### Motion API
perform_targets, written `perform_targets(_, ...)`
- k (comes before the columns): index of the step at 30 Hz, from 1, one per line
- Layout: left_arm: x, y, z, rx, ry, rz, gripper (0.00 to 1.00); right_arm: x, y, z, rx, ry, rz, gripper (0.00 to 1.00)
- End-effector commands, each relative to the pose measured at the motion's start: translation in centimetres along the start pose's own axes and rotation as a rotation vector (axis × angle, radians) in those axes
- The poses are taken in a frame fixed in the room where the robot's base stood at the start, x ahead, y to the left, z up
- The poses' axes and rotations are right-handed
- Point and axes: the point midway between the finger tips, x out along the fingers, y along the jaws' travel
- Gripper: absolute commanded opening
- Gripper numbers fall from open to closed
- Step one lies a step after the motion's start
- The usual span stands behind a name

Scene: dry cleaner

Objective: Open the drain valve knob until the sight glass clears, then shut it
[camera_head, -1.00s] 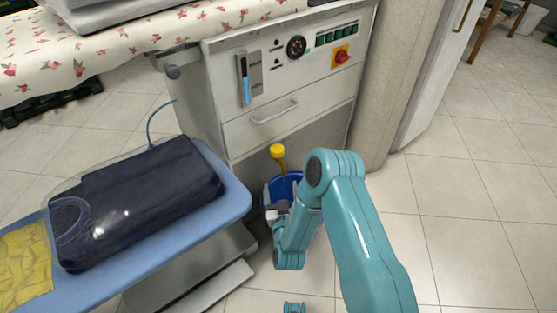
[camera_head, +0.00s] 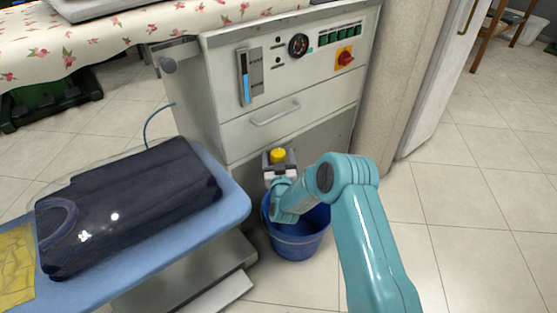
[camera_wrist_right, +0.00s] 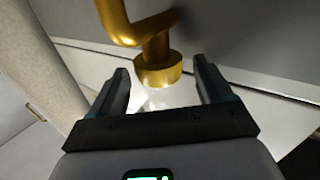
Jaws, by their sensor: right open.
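The yellow drain valve knob (camera_head: 278,155) is at the lower front of the grey-white machine, above a blue bucket (camera_head: 295,244). In the head view my right gripper (camera_head: 279,167) is just in front of and below the knob, hiding its stem. In the right wrist view the open jaws (camera_wrist_right: 163,85) stand either side of the round end of a brass-coloured fitting (camera_wrist_right: 158,72), with no clear contact. The sight glass (camera_head: 244,76) is a narrow vertical window on the machine's front, with blue liquid in its lower part. My left gripper is not in view.
A blue ironing board (camera_head: 236,200) with a dark folded garment (camera_head: 130,205) in clear plastic lies at the left. A drawer handle (camera_head: 275,113) and a red switch (camera_head: 345,58) are on the machine. The tiled floor at the right is clear.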

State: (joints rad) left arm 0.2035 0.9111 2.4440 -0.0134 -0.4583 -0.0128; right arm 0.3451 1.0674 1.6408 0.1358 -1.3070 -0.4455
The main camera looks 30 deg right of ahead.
Motion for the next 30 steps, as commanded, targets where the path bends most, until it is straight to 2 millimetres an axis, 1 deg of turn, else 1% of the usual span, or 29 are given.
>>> perform_targets(3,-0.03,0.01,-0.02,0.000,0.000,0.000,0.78,-0.02,0.00,-0.03,0.000,0.000,0.000,0.79)
perform_targets(4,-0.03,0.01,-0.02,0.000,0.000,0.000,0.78,-0.02,0.00,-0.03,0.000,0.000,0.000,0.72)
perform_targets(5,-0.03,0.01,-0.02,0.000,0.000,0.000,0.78,-0.02,0.00,-0.03,0.000,0.000,0.000,0.63)
perform_targets(6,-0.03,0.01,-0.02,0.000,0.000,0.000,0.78,-0.03,0.00,-0.02,0.000,0.000,0.000,0.50)
perform_targets(8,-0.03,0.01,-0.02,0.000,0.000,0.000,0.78,-0.03,0.00,-0.02,0.000,0.000,0.000,0.30)
perform_targets(9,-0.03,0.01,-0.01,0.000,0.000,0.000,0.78,-0.04,0.00,-0.02,0.000,0.000,0.000,0.23)
perform_targets(16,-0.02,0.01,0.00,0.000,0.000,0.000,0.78,-0.03,0.10,0.00,0.000,0.002,-0.012,0.23)
perform_targets(20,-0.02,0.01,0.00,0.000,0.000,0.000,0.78,0.02,0.25,-0.04,0.000,0.007,-0.051,0.23)
perform_targets(25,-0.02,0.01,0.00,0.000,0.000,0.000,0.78,0.06,0.63,0.01,0.001,0.014,-0.150,0.23)
perform_targets(30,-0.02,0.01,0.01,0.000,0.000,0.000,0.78,0.14,0.99,-0.01,0.000,0.027,-0.290,0.23)
